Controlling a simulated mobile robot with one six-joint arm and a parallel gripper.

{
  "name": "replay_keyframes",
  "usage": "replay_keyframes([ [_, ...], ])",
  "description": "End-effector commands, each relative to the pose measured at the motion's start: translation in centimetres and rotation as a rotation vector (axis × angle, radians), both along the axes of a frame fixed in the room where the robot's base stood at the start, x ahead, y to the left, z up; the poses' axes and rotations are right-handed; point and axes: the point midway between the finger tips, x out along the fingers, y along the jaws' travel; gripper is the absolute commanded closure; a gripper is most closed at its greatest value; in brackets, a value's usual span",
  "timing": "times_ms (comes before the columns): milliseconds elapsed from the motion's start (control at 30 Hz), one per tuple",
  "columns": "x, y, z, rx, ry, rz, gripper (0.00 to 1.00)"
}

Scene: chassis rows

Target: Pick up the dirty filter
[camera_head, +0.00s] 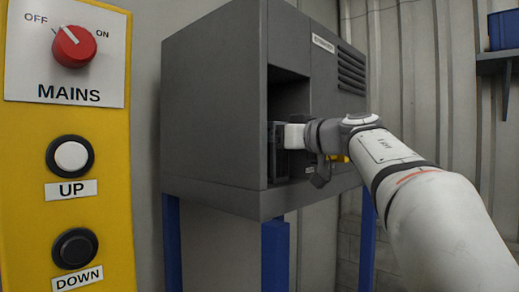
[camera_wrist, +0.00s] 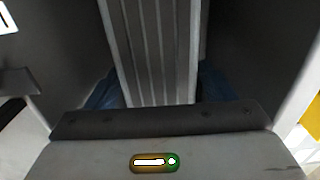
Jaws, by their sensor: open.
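A grey ribbed block (camera_wrist: 152,50), which looks like the filter, stands upright in the middle of the wrist view, with dark surfaces on both sides. Its lower end is near the dark front edge of my gripper. My gripper (camera_head: 281,150) is open and reaches into the opening of the dark grey cabinet (camera_head: 213,110) in the head view. Bluish patches show on either side of the ribbed block; I cannot tell whether anything touches it. In the head view the filter is hidden by the cabinet wall and my gripper.
The cabinet stands on blue legs (camera_head: 275,255). A yellow panel (camera_head: 120,150) with a red MAINS knob (camera_head: 74,46), a white UP button (camera_head: 70,156) and a black DOWN button (camera_head: 75,248) is close at left. A shelf with a blue bin (camera_head: 503,30) is at upper right.

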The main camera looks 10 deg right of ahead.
Motion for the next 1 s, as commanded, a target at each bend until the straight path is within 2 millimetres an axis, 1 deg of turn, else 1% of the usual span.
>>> replay_keyframes([
  [33, 0.49, 0.41, 0.09, 0.000, 0.000, 0.002, 0.24],
  [100, 0.83, 0.65, 0.06, 0.000, 0.000, 0.000, 0.24],
  [333, 0.95, 0.65, -0.01, 0.000, -0.001, -0.002, 0.24],
  [367, 0.95, 0.65, -0.01, 0.000, -0.001, -0.002, 0.25],
  [1000, 0.93, 0.54, 0.00, 0.001, -0.001, -0.004, 0.78],
])
